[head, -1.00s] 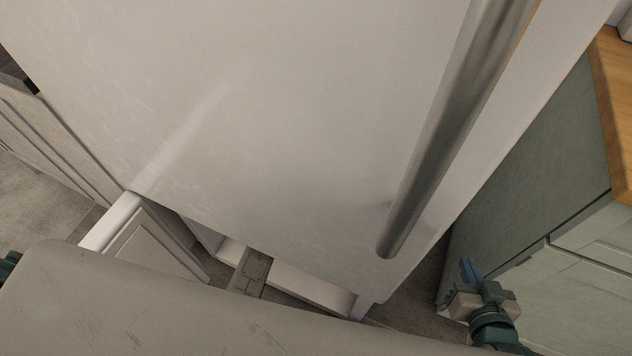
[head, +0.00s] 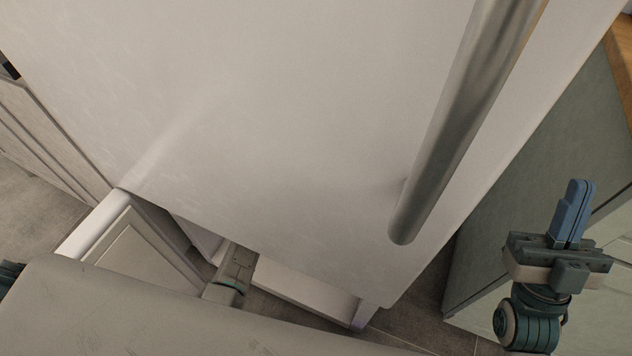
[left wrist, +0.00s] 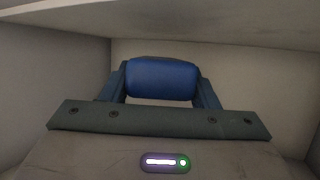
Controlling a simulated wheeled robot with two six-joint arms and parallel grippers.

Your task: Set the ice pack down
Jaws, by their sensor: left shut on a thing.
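The blue ice pack (left wrist: 162,80) shows in the left wrist view, held crosswise between the two blue fingers of my left gripper (left wrist: 161,84). That gripper is shut on it inside a pale, walled space. I cannot tell whether the pack touches a surface beneath it. In the head view the ice pack and the left fingers are hidden; only part of my left arm shows below the large white door. My right gripper (head: 573,212) is at the right of the head view, its blue fingers together and empty, pointing up, away from the pack.
The large white door (head: 270,110) with a long metal handle (head: 465,125) fills the middle of the head view. A white panelled front (head: 145,250) stands out at the lower left. A green cabinet (head: 535,165) is at the right. Pale walls (left wrist: 55,70) close in around the left gripper.

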